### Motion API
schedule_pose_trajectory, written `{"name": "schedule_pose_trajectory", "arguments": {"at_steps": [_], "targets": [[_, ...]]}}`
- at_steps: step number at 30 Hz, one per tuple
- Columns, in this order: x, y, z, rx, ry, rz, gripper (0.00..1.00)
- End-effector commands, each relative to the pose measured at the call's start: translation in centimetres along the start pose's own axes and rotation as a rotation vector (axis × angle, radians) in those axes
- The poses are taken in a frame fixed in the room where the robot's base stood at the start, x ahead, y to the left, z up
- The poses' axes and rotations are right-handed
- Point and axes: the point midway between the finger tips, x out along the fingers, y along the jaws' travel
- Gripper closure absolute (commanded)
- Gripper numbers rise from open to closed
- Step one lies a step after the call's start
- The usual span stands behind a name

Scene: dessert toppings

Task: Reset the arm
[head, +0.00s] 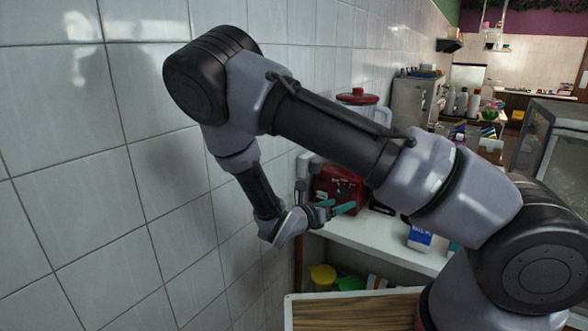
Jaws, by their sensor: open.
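My arm reaches from the lower right up to an elbow near the tiled wall, then bends down.
The white tiled wall (90,190) runs close along the left of my arm. A milk carton (420,238) stands on the white counter (375,236). Yellow (322,276) and green (350,283) bowls sit below. A wooden board (350,310) is in front. A glass-fronted case (545,140) stands at right.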

Motion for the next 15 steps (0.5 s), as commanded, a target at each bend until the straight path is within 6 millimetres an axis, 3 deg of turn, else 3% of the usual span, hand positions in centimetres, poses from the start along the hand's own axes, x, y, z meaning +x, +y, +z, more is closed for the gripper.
{"name": "schedule_pose_trajectory", "arguments": {"at_steps": [6, 15], "targets": [[1.2, -6.3, 3.2, 0.429, 0.311, -0.274, 0.18], [0.2, -13.3, 7.6, 1.007, 0.651, -0.640, 0.18]]}}
